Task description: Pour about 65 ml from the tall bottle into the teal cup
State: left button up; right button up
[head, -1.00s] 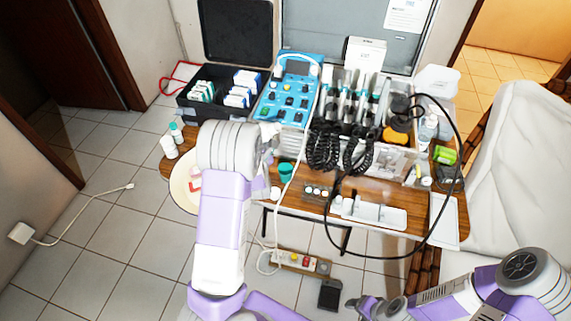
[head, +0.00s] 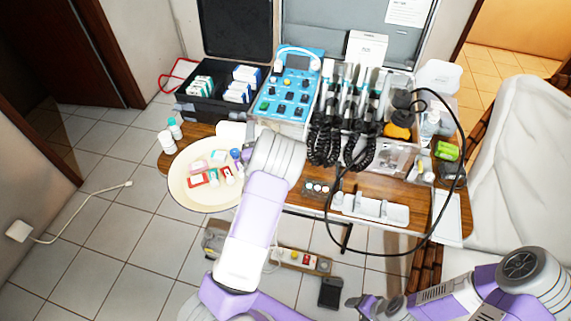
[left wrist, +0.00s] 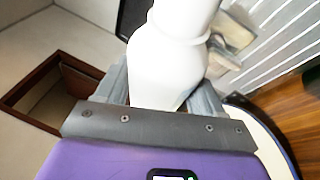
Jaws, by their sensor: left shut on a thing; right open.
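In the left wrist view, my left gripper (left wrist: 160,98) is shut around a large smooth white bottle (left wrist: 165,62), which I take to be the tall bottle. Its upper end runs out of the picture. In the head view, my left wrist hides the gripper; a white shape (head: 231,132) just left of the wrist may be part of the held bottle. The teal cup is not visible now; my left arm covers the spot where it stood. I cannot see any liquid. My right gripper (head: 366,306) is open and empty, low in front of the table.
A round cream tray (head: 184,187) with small packs sits at the table's left end, near two small white bottles (head: 167,143). A black box of packs (head: 207,118), a blue control unit (head: 290,85) and corded handpieces (head: 345,110) fill the back. A black cable loops over the right side.

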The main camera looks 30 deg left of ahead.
pick_arm(q)
jog(key=shift+r, duration=0.4)
jog(key=shift+f+m+b, duration=0.3)
jog(key=shift+f+b, duration=0.55)
jog(key=shift+b, duration=0.1)
jog(key=shift+d+f+m+t+b, duration=0.1)
jog(key=shift+f+m+t+b, duration=0.55)
jog(key=shift+f+b, duration=1.15)
jog(key=shift+r+b, duration=0.2)
jog(key=shift+b, duration=0.15)
jog(key=shift+r+m, duration=0.25)
jog(key=shift+m, duration=0.1)
jog(key=shift+a+r, duration=0.1)
jog(key=shift+a, duration=0.7)
jog(key=shift+s+a+r+m+t, duration=0.15)
jog(key=shift+a+m+t, duration=0.1)
jog(key=shift+m, duration=0.15)
